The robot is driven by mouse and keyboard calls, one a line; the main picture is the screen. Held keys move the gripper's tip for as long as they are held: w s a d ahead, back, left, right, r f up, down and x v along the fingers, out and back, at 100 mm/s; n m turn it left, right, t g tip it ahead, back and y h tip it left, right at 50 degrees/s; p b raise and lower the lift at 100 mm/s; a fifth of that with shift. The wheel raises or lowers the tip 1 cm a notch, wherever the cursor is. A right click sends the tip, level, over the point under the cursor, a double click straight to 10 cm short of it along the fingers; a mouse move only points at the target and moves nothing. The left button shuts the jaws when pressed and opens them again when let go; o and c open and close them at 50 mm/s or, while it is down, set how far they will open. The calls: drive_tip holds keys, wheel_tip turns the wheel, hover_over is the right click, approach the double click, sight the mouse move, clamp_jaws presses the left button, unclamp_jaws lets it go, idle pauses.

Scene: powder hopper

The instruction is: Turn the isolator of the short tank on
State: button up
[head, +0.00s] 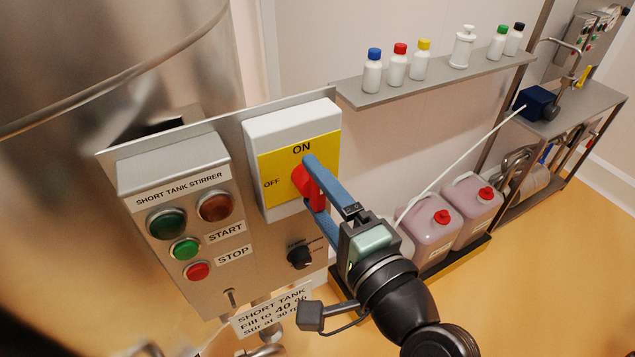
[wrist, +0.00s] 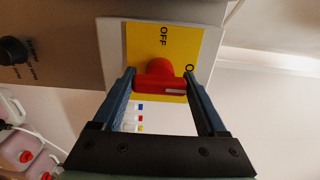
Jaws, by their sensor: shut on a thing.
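The isolator is a white box (head: 290,119) with a yellow plate (head: 273,166) and a red knob (head: 301,181), to the right of the stirrer panel. ON is at the plate's top and OFF at its left. My gripper (head: 311,184) is shut on the knob, with one blue finger above and one below. In the wrist view the red knob (wrist: 160,80) lies between the fingers, its handle spanning from one to the other. A white mark on the handle is at the ON side, so the handle appears upright, toward ON. The ON label is partly hidden there by a finger.
The short tank stirrer box (head: 175,174) with its buttons is close on the left. A black dial (head: 300,256) sits below the isolator. A shelf (head: 440,80) with several bottles is at the back right. Pink jugs (head: 471,209) stand low on the right.

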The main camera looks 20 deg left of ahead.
idle(0.4)
drive_tip(key=o, duration=1.3)
drive_tip(key=b+v, duration=0.5)
drive_tip(key=v, duration=0.8)
